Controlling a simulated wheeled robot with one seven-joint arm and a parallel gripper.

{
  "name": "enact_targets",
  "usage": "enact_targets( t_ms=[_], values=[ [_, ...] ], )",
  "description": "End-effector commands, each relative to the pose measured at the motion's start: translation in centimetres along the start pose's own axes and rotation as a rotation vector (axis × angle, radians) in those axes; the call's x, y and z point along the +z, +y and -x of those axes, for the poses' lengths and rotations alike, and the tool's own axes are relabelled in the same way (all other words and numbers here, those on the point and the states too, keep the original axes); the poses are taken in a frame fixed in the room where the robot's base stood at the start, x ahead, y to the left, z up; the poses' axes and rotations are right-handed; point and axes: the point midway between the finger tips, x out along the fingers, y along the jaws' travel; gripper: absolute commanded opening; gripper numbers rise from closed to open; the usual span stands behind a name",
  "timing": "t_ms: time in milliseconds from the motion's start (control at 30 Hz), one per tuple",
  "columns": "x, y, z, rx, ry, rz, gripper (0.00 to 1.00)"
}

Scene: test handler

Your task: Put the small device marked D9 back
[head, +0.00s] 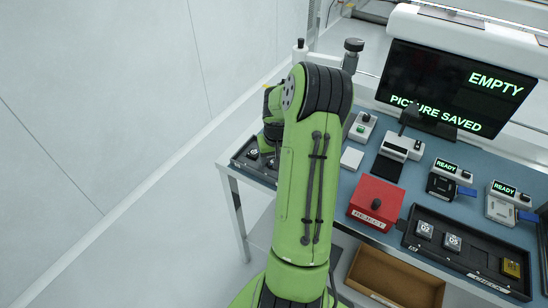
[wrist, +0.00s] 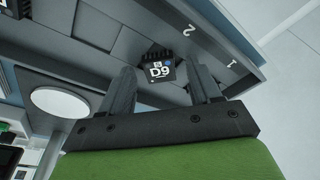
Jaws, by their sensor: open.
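The small dark device marked D9 (wrist: 160,72) sits in a grey tray (wrist: 215,40) in the wrist view. The numbers 1 and 2 show on the tray's rim near it. My gripper (wrist: 161,80) is open, with a finger on either side of D9; I cannot tell whether they touch it. In the head view my green arm hides the gripper. The dark tray (head: 239,160) shows at the table's left end with small devices in it, and I cannot tell which is D9.
A monitor (head: 455,85) reads "EMPTY" and "PICTURE SAVED". A red reject box (head: 376,202), a second dark tray (head: 457,258) with devices, and two stations reading "READY" (head: 447,165) stand to the right. An open brown bin (head: 395,279) is at the front.

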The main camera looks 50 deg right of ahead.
Motion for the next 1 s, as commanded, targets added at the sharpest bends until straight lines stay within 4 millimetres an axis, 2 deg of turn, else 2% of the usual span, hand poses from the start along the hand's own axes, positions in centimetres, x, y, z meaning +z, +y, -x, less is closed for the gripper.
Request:
enact_targets(
  t_ms=[167,300,433,600,767,867,933,1000],
  values=[
    [-0.3,0.1,3.5,0.003,0.006,0.0,0.63],
    [-0.3,0.1,7.5,0.003,0.006,0.0,0.63],
    [-0.3,0.0,10.6,0.002,0.005,0.0,0.63],
    [-0.2,0.0,12.5,0.001,0.001,0.0,0.63],
    [-0.1,-0.1,12.8,0.0,0.0,0.002,0.63],
    [0.2,-2.0,14.1,0.009,0.012,0.045,0.63],
    [1.2,-5.3,16.5,0.024,0.034,0.116,0.63],
    [3.4,-9.4,19.6,0.035,0.067,0.205,0.63]
  ],
)
